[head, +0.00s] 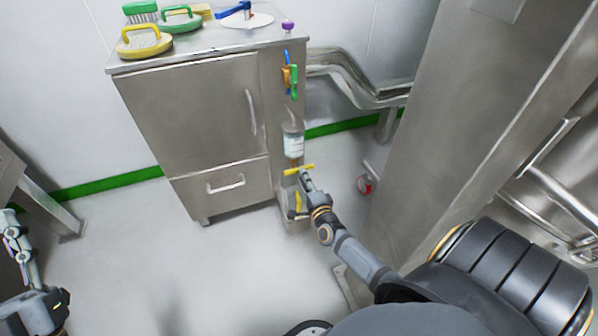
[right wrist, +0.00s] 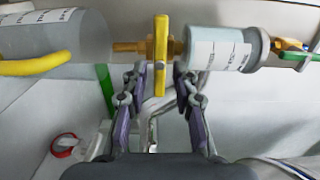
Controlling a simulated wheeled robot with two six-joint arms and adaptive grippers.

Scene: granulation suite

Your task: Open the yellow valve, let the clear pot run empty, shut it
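The clear pot (head: 293,142), with a white label, is upright on the right side of the steel cabinet. It also shows in the right wrist view (right wrist: 215,48), where the picture is turned sideways. Below it the yellow valve handle (head: 299,169) lies crosswise to the brass pipe; it also shows in the right wrist view (right wrist: 161,56). My right gripper (head: 306,178) is open, its fingertips (right wrist: 158,72) on either side of the handle's near end, with gaps visible. The pot's liquid level is unclear. My left gripper (head: 16,235) is at the left edge, away from the valve; its opening is unclear.
A lower vessel with a yellow handle (right wrist: 38,68) sits beneath the valve. Coloured clips (head: 290,80) hang above the pot. Brushes and scrubbers (head: 145,41) lie on the cabinet (head: 190,105). A steel column (head: 440,130) stands right of my right arm. Floor in front is clear.

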